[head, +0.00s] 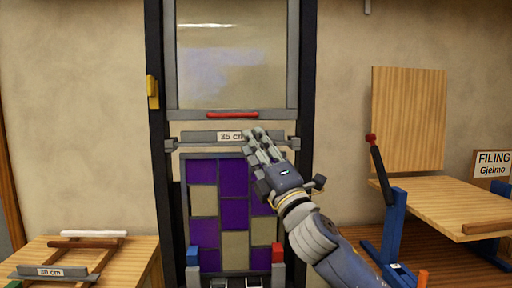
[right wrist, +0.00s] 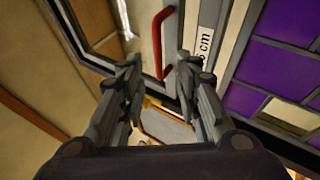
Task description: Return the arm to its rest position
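My right arm reaches in from the lower right in the head view. My right gripper (head: 256,138) is in front of the right part of the grey bar marked "35 cm" (head: 205,137), over the top of the leaded panel (head: 234,213) with purple and beige panes. In the right wrist view the two fingers of the right gripper (right wrist: 160,75) stand apart with nothing held between them. The red handle (right wrist: 161,42) is beyond the fingertips; it also shows in the head view (head: 232,115), above and left of the gripper. My left gripper is not in view.
A glazed sash (head: 287,60) hangs above the panel in a dark frame (head: 155,130). A wooden table (head: 136,254) at left holds a "30 cm" bar (head: 50,271) and wooden strips. At right stands a wooden bench (head: 445,208) with a blue support (head: 396,225) and a red-tipped lever (head: 380,172).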

